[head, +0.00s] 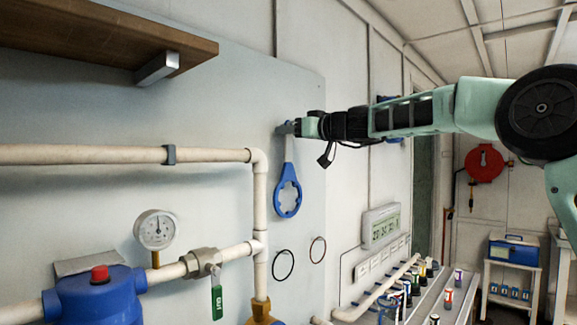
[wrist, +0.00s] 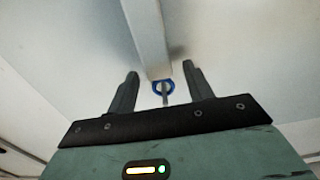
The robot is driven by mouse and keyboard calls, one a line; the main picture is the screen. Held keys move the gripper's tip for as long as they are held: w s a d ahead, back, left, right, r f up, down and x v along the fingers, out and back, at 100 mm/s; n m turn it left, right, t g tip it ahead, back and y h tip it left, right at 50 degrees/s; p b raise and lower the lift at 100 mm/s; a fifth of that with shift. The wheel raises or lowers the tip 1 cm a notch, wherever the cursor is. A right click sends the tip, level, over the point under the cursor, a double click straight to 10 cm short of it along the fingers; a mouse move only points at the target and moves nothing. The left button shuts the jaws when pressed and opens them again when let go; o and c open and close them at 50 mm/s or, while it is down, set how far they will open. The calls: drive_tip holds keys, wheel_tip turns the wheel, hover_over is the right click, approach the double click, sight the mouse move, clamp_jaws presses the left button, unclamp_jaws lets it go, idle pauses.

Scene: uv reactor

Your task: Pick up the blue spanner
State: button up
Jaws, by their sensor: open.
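The blue spanner (head: 288,192) hangs on the pale wall panel in the head view, its blue ring-shaped head downward and its pale grey handle upward. My gripper (head: 286,128) reaches in from the right at the top of the handle. In the wrist view my gripper (wrist: 160,80) is open, with its two dark fingers apart. A small blue ring (wrist: 157,91) and a broad pale grey bar (wrist: 148,40) show between and beyond them. I cannot tell whether the fingers touch the handle.
A wooden shelf (head: 85,35) with a metal bracket (head: 157,69) is at upper left. White pipes (head: 100,154), a gauge (head: 156,230) and a valve (head: 202,263) are left of and below the spanner. Two thin rings (head: 283,265) hang below it. A bench (head: 425,300) stands lower right.

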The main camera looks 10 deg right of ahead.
drive_tip(key=shift+c, duration=0.2)
drive_tip(key=c, duration=1.1)
clamp_jaws()
drive_tip(key=shift+r, duration=0.3)
